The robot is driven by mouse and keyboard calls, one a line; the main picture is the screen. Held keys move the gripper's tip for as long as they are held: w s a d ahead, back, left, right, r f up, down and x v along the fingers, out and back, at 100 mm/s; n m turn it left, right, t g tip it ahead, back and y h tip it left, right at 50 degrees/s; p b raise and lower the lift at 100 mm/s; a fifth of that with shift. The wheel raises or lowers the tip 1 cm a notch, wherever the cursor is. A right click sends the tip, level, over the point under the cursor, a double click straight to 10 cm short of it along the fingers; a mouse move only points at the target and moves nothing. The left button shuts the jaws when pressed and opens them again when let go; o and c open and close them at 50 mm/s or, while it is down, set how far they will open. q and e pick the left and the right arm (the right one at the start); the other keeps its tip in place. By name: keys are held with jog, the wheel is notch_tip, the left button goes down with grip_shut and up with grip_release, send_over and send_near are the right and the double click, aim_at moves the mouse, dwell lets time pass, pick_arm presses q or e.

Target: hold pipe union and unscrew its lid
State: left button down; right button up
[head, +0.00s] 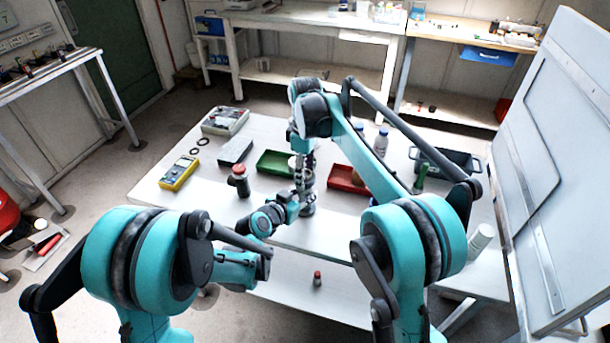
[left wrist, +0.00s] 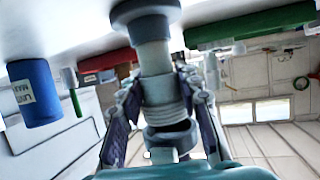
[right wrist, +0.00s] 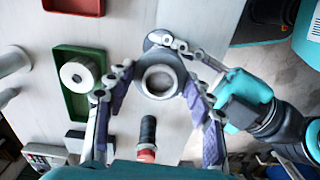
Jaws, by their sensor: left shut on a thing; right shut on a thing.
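The pipe union (head: 308,209) stands on its dark round flange on the table. In the left wrist view, which is upside down, its pale pipe (left wrist: 154,58) and bare screw threads (left wrist: 166,97) show. My left gripper (head: 293,204) is shut on the union from the side. The lid (left wrist: 171,137), a grey ring, is at the threaded end; I cannot tell whether it still touches the threads. My right gripper (head: 303,168) points down from above, shut on the lid. In the right wrist view the ring's open hole (right wrist: 159,80) lies between its fingers.
A green bin (head: 261,163) and a red bin (head: 335,180) stand behind the union. A dark red-topped bottle (head: 239,183) stands to the left, with a yellow meter (head: 178,172) further left. The front table strip is mostly clear.

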jog(key=shift+r, duration=0.1)
jog(key=shift+r, duration=1.95)
pick_arm(q)
jog(key=c, duration=1)
grip_release()
